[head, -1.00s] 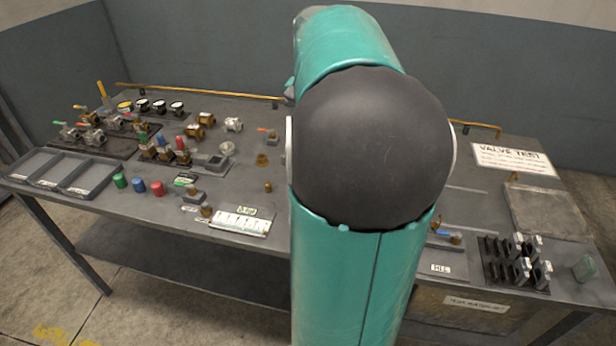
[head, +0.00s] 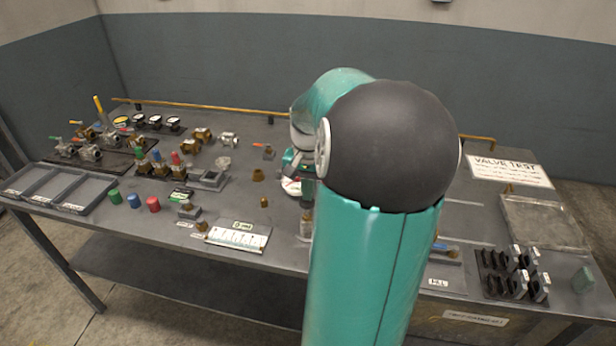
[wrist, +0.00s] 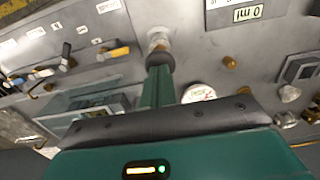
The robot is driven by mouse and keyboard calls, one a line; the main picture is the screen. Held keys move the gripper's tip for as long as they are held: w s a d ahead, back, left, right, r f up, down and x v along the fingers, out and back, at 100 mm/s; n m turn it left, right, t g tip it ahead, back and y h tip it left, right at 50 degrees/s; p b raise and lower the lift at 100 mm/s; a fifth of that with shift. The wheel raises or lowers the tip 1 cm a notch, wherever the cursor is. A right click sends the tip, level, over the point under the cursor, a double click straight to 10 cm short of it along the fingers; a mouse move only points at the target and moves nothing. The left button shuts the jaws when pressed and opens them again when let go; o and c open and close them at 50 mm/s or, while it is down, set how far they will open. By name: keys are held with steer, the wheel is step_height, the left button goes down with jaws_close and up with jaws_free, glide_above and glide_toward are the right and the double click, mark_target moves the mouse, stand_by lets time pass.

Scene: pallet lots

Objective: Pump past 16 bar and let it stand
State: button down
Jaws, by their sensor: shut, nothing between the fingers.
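My gripper (wrist: 160,62) is shut and empty. Its narrow green fingers with dark tips point down at the bench beside a pale metal knob (wrist: 158,39); I cannot tell whether they touch it. In the head view my gripper (head: 307,205) is partly hidden behind my arm, above the bench's middle. A round white gauge (wrist: 199,93) with red on its dial stands close to the fingers; it also shows in the head view (head: 291,186). Its reading is too small to make out. I cannot clearly identify the pump; my arm hides part of the bench.
The bench (head: 240,180) holds several valves on its left and grey trays (head: 60,187) at the left edge. Green, blue and red caps (head: 134,201) stand near the front. A marked card (head: 238,236) lies front centre. A VALVE TEST sign (head: 510,172) and black rack (head: 512,272) are right.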

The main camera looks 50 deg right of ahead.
mark_target(307, 203)
steer(key=shift+f, duration=0.2)
steer(key=shift+f, duration=0.1)
steer(key=shift+f, duration=1.75)
steer(key=shift+s+a, duration=0.1)
steer(key=shift+r, duration=0.2)
step_height(307, 203, up, 14)
